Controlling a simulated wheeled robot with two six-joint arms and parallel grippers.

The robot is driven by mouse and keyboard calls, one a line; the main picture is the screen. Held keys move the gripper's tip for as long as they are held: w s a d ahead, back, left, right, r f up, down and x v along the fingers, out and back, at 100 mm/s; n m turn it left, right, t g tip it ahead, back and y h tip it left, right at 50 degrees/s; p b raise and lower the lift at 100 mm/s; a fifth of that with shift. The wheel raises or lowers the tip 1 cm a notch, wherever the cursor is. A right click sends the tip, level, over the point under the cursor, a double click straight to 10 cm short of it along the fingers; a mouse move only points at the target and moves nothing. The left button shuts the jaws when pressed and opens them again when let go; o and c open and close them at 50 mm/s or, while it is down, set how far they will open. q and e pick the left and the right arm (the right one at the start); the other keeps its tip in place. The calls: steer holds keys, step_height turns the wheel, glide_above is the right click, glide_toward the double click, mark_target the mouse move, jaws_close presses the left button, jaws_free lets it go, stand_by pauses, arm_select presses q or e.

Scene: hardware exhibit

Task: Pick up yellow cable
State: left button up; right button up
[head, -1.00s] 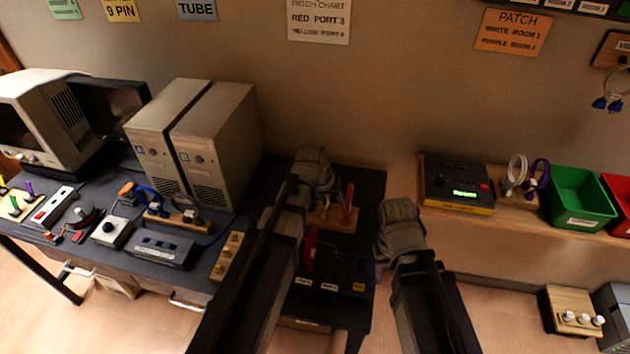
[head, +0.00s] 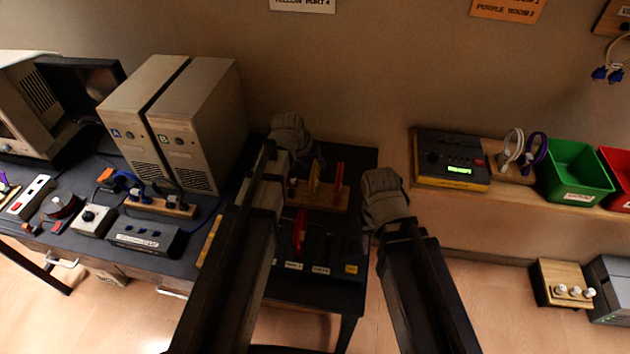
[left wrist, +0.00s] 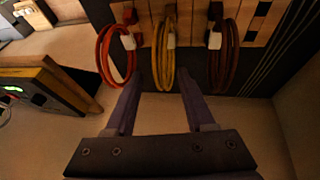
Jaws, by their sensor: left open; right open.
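The yellow cable (left wrist: 163,45) hangs as a long loop near the top middle of the left wrist view. My left gripper (left wrist: 160,85) is open there, with one dark finger on each side of the loop's lower end in the picture. I cannot tell how far the fingertips are from the cable. No cable is held. In the head view both my arms reach forward, but I cannot make out either gripper's fingers; my right gripper is hidden.
In the left wrist view a red cable (left wrist: 103,55) hangs left of the yellow one and a dark red cable (left wrist: 223,65) right of it. A box with a green display (head: 452,160) stands on the right shelf, beside a green bin (head: 577,172). Computer towers (head: 178,120) stand left.

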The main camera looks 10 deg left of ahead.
arm_select(q)
steer(key=b, duration=0.5)
glide_above(317, 181)
step_height(317, 181, down, 5)
steer(key=shift+r, duration=0.1)
steer(key=shift+r+p, duration=0.1)
steer(key=shift+p, duration=0.2)
jaws_close()
